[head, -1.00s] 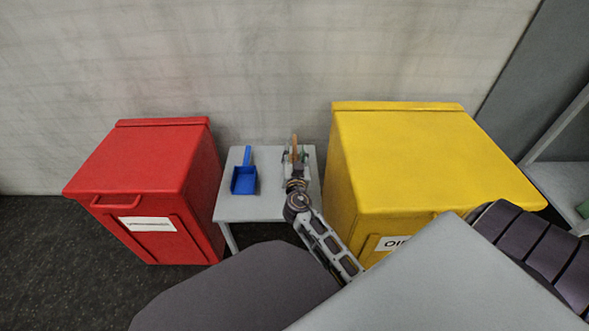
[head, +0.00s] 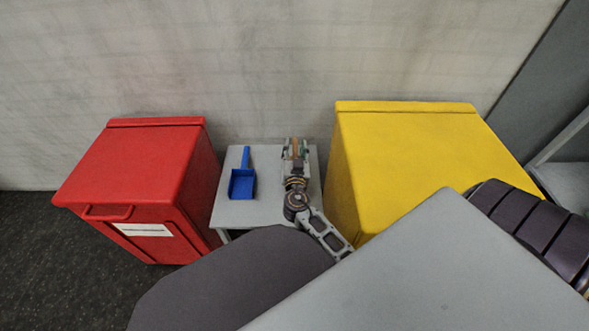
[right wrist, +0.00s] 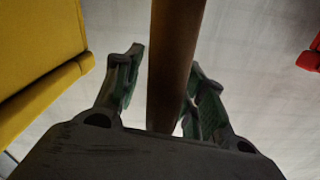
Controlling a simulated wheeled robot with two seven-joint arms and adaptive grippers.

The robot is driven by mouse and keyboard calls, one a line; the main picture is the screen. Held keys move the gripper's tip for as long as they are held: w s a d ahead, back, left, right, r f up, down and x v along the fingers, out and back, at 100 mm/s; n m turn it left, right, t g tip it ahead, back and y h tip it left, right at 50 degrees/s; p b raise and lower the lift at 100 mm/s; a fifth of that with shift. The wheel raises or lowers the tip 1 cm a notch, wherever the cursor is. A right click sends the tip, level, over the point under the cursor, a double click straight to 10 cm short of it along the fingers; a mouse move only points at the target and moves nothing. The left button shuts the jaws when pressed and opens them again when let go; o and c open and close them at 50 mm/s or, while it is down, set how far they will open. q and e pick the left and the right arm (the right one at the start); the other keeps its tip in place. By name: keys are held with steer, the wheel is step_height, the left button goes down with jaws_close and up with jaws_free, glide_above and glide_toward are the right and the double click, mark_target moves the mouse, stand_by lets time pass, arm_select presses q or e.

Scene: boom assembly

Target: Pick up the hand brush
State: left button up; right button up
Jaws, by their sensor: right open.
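The hand brush shows as a brown wooden handle (head: 296,148) over the right part of the small grey table. In the right wrist view the brown handle (right wrist: 174,60) runs from the top edge down between the fingers. My right gripper (head: 297,149) is over the brush, with its fingers on either side of the handle. In the right wrist view the right gripper (right wrist: 163,85) is open, with a gap on the left of the handle and the right finger close to it. The rest of the brush is hidden. My left gripper is out of view.
A blue dustpan (head: 242,182) lies on the left part of the grey table (head: 226,208). A red bin (head: 140,165) stands left of the table and a yellow bin (head: 410,145) close on its right. A wall is behind.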

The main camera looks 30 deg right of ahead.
jaws_close()
stand_by(0.6)
steer(key=shift+r, duration=0.1)
